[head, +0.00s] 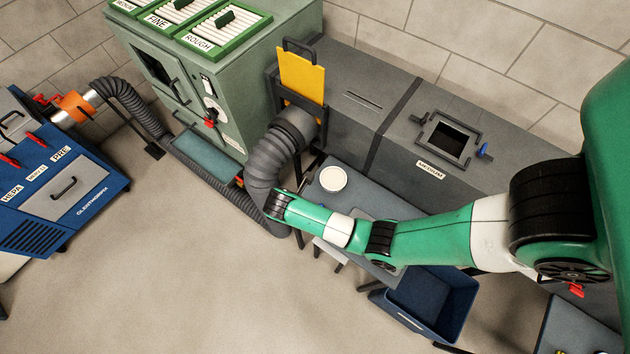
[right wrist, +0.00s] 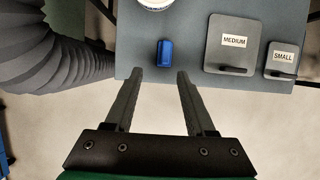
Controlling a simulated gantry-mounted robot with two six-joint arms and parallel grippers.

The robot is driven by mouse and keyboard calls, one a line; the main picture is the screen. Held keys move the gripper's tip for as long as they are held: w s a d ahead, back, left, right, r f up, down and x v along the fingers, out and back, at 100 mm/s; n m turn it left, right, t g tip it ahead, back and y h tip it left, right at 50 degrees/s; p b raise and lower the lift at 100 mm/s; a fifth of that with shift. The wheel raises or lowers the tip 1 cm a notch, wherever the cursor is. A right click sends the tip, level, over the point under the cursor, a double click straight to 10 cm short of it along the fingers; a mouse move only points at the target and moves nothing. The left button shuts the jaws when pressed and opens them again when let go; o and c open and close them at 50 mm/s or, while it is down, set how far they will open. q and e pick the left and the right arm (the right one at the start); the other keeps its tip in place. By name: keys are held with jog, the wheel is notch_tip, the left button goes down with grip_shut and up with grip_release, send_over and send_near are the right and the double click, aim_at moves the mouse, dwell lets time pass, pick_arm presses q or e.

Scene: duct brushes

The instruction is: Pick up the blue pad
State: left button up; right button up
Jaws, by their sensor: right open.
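The blue pad (right wrist: 165,53) lies on the grey table (right wrist: 188,30), near its front edge, in the right wrist view. My right gripper (right wrist: 160,73) is open and empty. Its two fingers point toward the pad, with the pad between and just beyond the fingertips in the picture. A gap to the pad seems to remain, but its height cannot be told. My left gripper is not in view.
A MEDIUM plate (right wrist: 229,43) and a SMALL plate (right wrist: 282,60) lie right of the pad. A round white container (head: 333,179) stands behind it. A grey corrugated hose (head: 272,155) runs close on the left. A blue bin (head: 428,300) stands below the table's front.

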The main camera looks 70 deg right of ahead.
jog(key=b+x, duration=0.1)
jog(key=x, duration=0.4)
jog(key=shift+s+d+f+b, duration=0.1)
jog(key=shift+s+f+b, duration=0.1)
jog(key=shift+b, duration=0.1)
jog(key=b+x, duration=0.1)
jog(key=x, duration=0.1)
jog(key=s+b+x, duration=0.1)
jog(key=x, duration=0.2)
jog(key=shift+d, duration=0.15)
jog(key=shift+r, duration=0.1)
grip_shut()
